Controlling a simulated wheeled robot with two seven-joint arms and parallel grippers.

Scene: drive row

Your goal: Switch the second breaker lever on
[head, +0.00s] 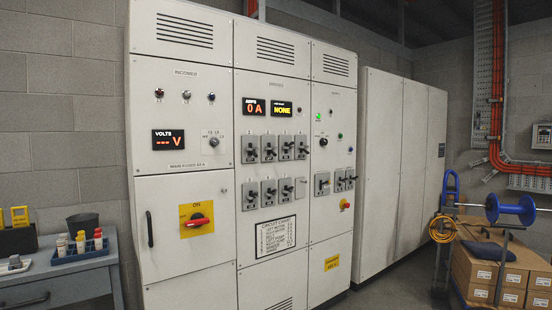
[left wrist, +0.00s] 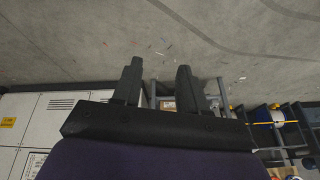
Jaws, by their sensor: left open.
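A tall pale switchgear cabinet (head: 182,110) fills the middle of the head view. Its middle section carries two rows of grey breakers with black levers. The second breaker lever (head: 268,148) from the left in the upper row sits beside the first (head: 250,149). Whether each lever is on or off is too small to tell. A circuit chart (head: 276,237) hangs below. My left gripper (left wrist: 160,66) shows only in the left wrist view, fingers apart and empty, over grey floor, away from any lever. My right gripper is in neither view.
Displays read "0 A" (head: 254,107) and "NONE" (head: 282,108). A red rotary handle (head: 197,219) is on the left door. A bench (head: 60,284) stands left; a trolley with boxes (head: 488,268) and a blue reel (head: 511,209) stand right.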

